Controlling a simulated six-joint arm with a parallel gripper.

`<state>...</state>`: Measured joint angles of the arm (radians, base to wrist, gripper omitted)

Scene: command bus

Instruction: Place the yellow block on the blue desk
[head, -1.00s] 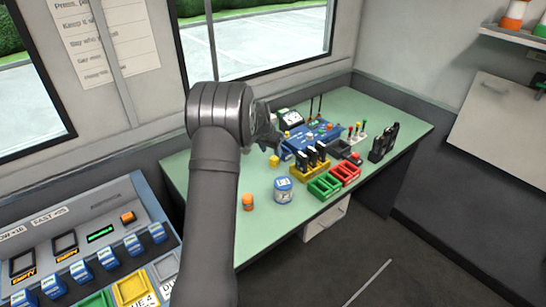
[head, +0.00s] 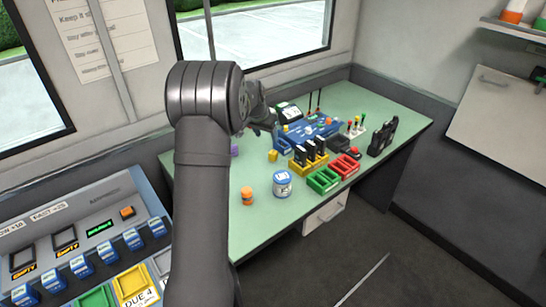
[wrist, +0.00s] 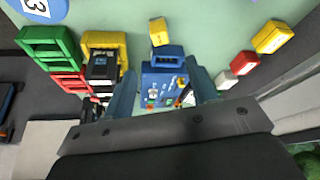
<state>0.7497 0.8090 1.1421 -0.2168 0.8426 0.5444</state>
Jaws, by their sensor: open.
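A small yellow block (head: 272,156) lies on the green tabletop beside a small blue bin (head: 283,147). It also shows in the wrist view (wrist: 158,32), at the top middle. A second yellow block (wrist: 272,37) lies at the upper right of the wrist view; I cannot pick it out in the head view. The blue desk (head: 322,128), a blue panel with small items on it, stands toward the back; in the wrist view (wrist: 152,75) it lies between my fingers. My gripper (wrist: 162,88) is open and empty above it. In the head view my arm partly hides the gripper.
A yellow rack with black items (head: 308,164), green trays (head: 323,181) and red trays (head: 345,166) stand to the right. A blue-white jar (head: 283,184) and an orange pot (head: 248,196) stand nearer. Red (wrist: 243,63) and white (wrist: 225,79) blocks lie right of my fingers.

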